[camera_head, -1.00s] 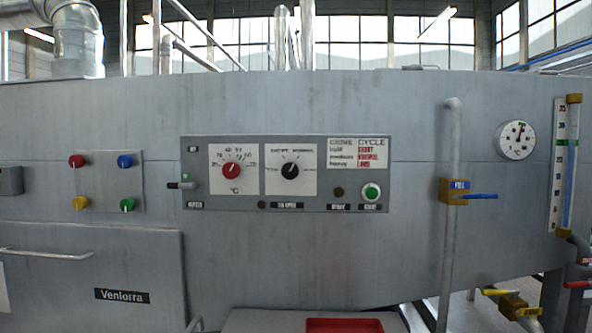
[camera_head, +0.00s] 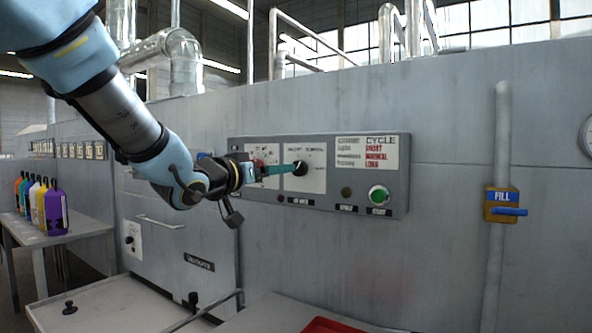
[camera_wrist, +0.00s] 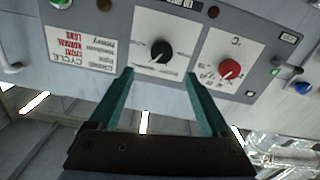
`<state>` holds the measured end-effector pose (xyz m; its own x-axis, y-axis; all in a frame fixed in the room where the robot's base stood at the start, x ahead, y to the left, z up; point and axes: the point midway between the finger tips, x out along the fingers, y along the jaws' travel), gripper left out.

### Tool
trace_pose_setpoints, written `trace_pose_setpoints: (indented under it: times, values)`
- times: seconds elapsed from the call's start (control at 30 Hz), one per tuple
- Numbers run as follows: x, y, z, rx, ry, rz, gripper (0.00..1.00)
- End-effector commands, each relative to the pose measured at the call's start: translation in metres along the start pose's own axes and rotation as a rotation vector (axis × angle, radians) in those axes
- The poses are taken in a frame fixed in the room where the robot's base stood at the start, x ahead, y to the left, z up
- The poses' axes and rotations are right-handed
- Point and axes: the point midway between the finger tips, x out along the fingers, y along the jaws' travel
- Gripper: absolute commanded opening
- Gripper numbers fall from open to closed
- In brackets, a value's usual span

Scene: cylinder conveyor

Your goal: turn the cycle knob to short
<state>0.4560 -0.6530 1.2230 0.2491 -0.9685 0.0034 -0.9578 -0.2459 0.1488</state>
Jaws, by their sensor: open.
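The black cycle knob (camera_head: 301,168) sits on a white plate in the middle of the grey control panel (camera_head: 369,217). The wrist view shows the knob (camera_wrist: 160,51) upside down, its white pointer mark towards the lower left. The small dial lettering cannot be read surely. My gripper (camera_head: 287,168) reaches in from the left with its teal fingers close to the knob. In the wrist view my gripper (camera_wrist: 160,75) is open and empty, its fingertips apart on either side below the knob. I cannot tell the exact gap in depth.
A red temperature knob (camera_wrist: 229,69) sits beside the cycle knob, and a green button (camera_head: 378,195) is at the panel's lower right. A pipe with a blue FILL handle (camera_head: 509,211) stands to the right. Several bottles (camera_head: 55,210) stand on a table at the left.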

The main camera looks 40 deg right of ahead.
Motion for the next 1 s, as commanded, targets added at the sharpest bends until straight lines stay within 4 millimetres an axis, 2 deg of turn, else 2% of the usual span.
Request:
trace_pose_setpoints:
  times: [0.3,0.5,0.7,1.0]
  values:
    - [0.055,-0.001,-0.001,-0.002,-0.003,-0.002,0.81]
    - [0.086,-0.002,-0.001,-0.001,-0.003,-0.004,0.81]
    - [0.099,-0.002,0.000,0.001,-0.002,-0.004,0.81]
    - [0.101,-0.002,0.001,0.001,-0.003,-0.005,0.80]
